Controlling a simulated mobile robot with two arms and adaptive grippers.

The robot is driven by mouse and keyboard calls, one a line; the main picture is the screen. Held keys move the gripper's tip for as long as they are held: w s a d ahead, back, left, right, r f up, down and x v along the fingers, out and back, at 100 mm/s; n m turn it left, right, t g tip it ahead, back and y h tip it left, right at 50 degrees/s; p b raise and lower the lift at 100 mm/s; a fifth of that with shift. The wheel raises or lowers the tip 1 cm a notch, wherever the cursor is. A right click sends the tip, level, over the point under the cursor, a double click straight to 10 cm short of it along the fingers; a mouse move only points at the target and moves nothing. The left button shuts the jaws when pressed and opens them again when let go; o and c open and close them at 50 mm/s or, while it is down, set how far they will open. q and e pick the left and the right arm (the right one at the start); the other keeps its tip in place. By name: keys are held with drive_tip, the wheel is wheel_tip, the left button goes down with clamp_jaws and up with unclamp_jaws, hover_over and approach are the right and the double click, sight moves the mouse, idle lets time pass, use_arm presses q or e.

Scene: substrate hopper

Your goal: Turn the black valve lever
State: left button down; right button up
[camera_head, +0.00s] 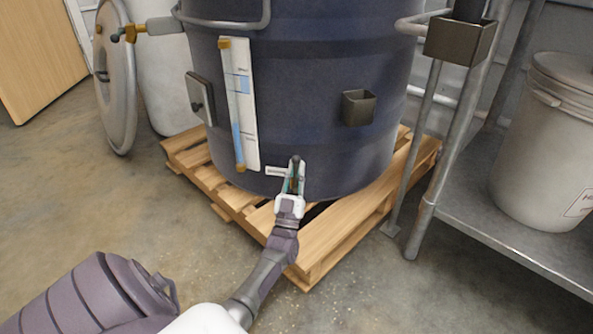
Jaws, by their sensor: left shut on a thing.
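The black valve lever (296,160) is low on the front of the large dark blue hopper (300,90), beside a short pale metal pipe stub (275,171). Only a small dark upper part of it shows. My left gripper (293,178) reaches in from the lower left and is shut on the lever, close to the hopper wall. The fingers hide most of the lever and the valve body, so I cannot tell its exact angle. My right gripper is not in view.
The hopper stands on a wooden pallet (335,235). A sight gauge (240,105) and a small dark box (358,107) are on its wall. A metal shelf (470,205) with a white bucket (545,145) stands right. A round lid (117,80) leans at left. Floor in front is clear.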

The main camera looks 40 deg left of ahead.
use_arm(q)
drive_tip(key=c, duration=1.2)
unclamp_jaws()
drive_tip(key=shift+a, duration=0.1)
wheel_tip(320, 180, up, 10)
drive_tip(key=shift+f, duration=0.1)
